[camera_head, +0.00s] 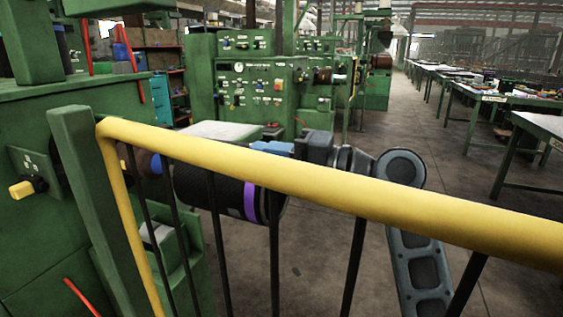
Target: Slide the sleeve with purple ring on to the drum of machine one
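The sleeve (207,188) is a thick black cylinder with a purple ring (250,201) near its right end. It lies level, clear of the floor, behind the yellow rail and its dark bars. Its left end is close to a brownish drum part (153,163) on the green machine (45,190) at the left. I cannot tell whether the sleeve is around the drum or just in front of it. My gripper (272,148), blue and dark, is just above and behind the sleeve's right end. The rail and sleeve hide its fingertips, so its grip is not visible.
A yellow rail (330,188) on a green post (92,200) crosses the near foreground. Another green machine (245,90) with dials stands behind. Long tables (520,97) line the right side. The grey floor (330,280) between is clear.

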